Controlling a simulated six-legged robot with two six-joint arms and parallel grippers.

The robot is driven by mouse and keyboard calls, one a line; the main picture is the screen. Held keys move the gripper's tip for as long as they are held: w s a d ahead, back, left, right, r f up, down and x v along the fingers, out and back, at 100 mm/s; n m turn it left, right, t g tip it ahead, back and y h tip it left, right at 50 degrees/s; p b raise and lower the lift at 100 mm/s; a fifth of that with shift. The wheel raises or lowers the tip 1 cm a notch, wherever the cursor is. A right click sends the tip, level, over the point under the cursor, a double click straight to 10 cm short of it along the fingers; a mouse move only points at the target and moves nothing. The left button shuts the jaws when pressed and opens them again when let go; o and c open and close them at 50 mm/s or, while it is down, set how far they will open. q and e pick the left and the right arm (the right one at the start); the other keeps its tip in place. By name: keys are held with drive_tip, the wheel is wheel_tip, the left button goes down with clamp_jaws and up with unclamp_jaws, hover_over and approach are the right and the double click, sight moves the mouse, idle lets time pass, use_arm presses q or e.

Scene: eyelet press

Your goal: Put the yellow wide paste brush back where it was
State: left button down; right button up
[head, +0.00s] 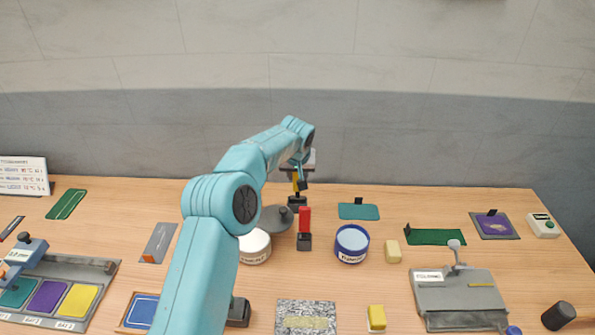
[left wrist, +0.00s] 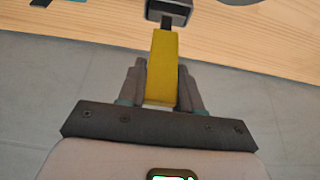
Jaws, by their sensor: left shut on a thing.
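The yellow wide paste brush (head: 295,183) is in my left gripper (head: 303,181) at the far side of the table, near the back edge. In the left wrist view the yellow handle (left wrist: 162,62) stands between the two grey fingers (left wrist: 162,82), which are shut on it. The brush's far end meets a dark square holder (left wrist: 169,10). In the head view a dark holder (head: 297,202) is right below the brush. I cannot tell how deep the brush sits in it. My right gripper is not in view.
A red brush (head: 304,218) stands in a dark holder just in front. A white tub (head: 255,247), a grey round piece (head: 275,219) and a blue tub (head: 352,243) are close by. A teal plate (head: 359,211) lies to the right. The table's back edge is near.

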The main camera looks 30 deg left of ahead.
use_arm(q)
drive_tip(key=shift+a, duration=0.1)
idle(0.3)
drive_tip(key=shift+f, duration=0.25)
drive_tip(key=shift+f+b, duration=0.15)
drive_tip(key=shift+b, duration=0.2)
drive_tip(key=shift+f, duration=0.15)
drive_tip(key=c, duration=0.7)
unclamp_jaws()
